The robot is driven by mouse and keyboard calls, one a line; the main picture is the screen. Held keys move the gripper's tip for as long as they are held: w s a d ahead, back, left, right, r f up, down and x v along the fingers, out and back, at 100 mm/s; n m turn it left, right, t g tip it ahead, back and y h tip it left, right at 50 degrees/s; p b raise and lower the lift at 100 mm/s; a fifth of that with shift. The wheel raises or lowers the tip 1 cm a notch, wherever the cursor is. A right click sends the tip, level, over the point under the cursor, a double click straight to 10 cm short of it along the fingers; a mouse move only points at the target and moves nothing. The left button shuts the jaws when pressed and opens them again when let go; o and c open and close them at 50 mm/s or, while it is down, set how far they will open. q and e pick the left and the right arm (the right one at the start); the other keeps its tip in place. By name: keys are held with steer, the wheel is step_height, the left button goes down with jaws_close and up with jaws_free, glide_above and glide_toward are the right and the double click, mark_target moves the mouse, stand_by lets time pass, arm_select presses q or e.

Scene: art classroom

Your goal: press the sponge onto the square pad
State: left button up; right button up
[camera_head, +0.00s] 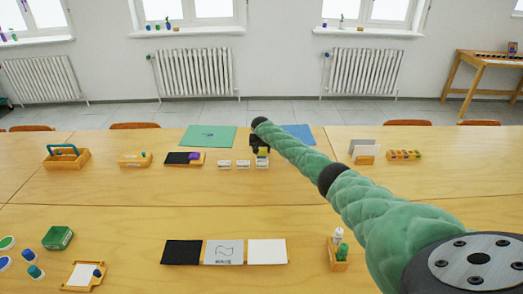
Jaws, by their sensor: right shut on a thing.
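My right arm reaches in from the lower right to the far part of the table. Its dark gripper (260,144) is small here and shut on a small yellow block, which I take for the sponge (263,152). The sponge is just above or on the rightmost of a row of small white pieces; I cannot tell whether they touch. Which thing is the square pad is unclear. A black pad (176,158) with a purple block (195,157) on it lies left of the gripper. My left gripper is not in view.
Green (208,136) and blue (301,134) sheets lie behind the gripper. A wooden caddy (66,158) stands far left, a card holder (363,153) to the right. A black, grey and white panel strip (223,252) and a bottle holder (340,258) are in front. Bare table lies between.

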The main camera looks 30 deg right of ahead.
steer(key=shift+r+p, duration=3.05)
steer(key=shift+r, duration=0.4)
